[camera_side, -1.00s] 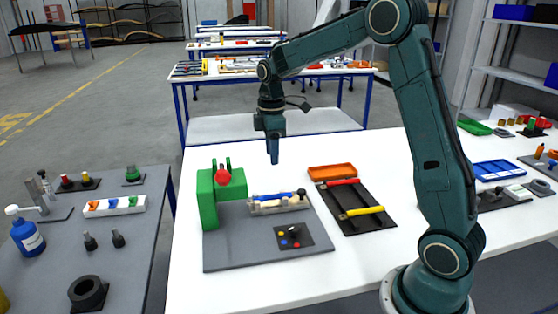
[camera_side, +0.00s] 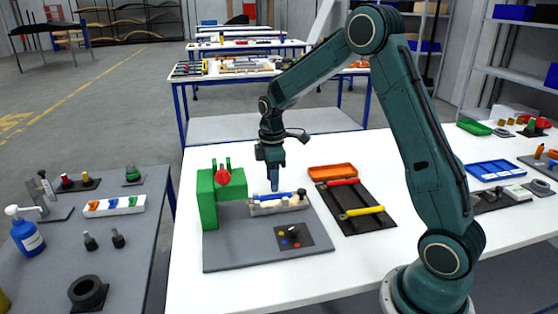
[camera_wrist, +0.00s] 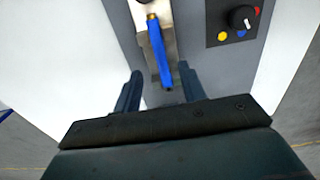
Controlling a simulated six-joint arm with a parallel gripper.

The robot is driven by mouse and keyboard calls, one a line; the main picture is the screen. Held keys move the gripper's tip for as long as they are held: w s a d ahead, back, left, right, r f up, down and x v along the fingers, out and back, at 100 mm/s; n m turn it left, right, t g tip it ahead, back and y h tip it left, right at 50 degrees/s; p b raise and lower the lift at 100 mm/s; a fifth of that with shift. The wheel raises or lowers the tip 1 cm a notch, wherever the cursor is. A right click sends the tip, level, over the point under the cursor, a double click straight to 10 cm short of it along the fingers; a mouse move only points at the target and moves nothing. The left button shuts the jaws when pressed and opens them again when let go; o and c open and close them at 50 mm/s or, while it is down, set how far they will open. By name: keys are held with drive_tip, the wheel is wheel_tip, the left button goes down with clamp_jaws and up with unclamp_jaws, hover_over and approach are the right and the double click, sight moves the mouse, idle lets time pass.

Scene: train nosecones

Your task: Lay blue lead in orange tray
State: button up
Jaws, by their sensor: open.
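The blue lead (camera_side: 272,196) lies along the top of a light-coloured holder (camera_side: 262,209) on the grey board. In the wrist view the blue lead (camera_wrist: 158,52) runs toward my gripper, with a brass-coloured tip at its far end. My gripper (camera_side: 274,186) points down just above the lead. In the wrist view my gripper (camera_wrist: 160,82) is open, with one finger on each side of the lead's near end. I cannot tell whether the fingers touch it. The orange tray (camera_side: 332,171) stands empty on the white table, to the right of and behind the holder.
A green stand with a red part (camera_side: 222,176) rises at the board's left. A black panel with coloured buttons and a knob (camera_side: 292,237) lies in front of the holder. A dark mat (camera_side: 352,222) with red and yellow tools lies right of the board.

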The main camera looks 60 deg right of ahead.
sight(273, 194)
drive_tip(key=shift+f, duration=2.25)
clamp_jaws()
drive_tip(key=shift+r, duration=0.15)
drive_tip(key=shift+r, duration=1.7)
drive_tip(key=s+a, duration=1.3)
drive_tip(key=shift+w+d, duration=0.1)
